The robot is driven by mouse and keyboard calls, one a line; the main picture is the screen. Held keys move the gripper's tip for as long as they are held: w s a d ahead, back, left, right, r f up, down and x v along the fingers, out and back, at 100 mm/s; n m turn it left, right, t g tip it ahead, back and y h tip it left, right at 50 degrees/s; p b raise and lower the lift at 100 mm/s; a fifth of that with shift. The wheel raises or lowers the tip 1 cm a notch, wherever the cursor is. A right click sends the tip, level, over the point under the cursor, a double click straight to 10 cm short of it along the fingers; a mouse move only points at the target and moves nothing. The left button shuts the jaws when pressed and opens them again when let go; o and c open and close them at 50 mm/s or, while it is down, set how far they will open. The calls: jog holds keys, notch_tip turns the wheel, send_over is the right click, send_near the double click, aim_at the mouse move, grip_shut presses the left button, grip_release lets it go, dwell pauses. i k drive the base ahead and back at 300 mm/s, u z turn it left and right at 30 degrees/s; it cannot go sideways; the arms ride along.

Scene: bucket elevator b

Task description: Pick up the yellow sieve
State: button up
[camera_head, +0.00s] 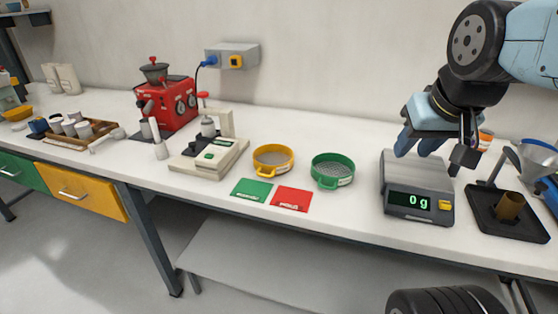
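The yellow sieve (273,159) is a shallow round pan with a mesh bottom and a pale label on its front. It sits upright on the white bench, just behind the green and red cards. A similar green sieve (333,170) stands apart to its right. My gripper (434,153) hangs over the scale at the right, well to the right of the yellow sieve. Its fingers are spread with nothing visible between them.
The scale (405,201) reads 0 g. A green card (252,190) and a red card (291,199) lie at the bench's front edge. A beige device (210,157) stands left of the yellow sieve, with a red grinder (170,101) behind. The bench behind the sieves is clear.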

aim_at(271, 159)
jog(key=z, duration=0.05)
jog(key=k, duration=1.15)
jog(key=u, duration=0.55)
jog(key=i, duration=1.05)
jog(key=z, duration=0.1)
jog(key=k, duration=0.5)
jog(key=z, duration=0.45)
jog(key=i, duration=1.05)
jog(key=u, duration=0.1)
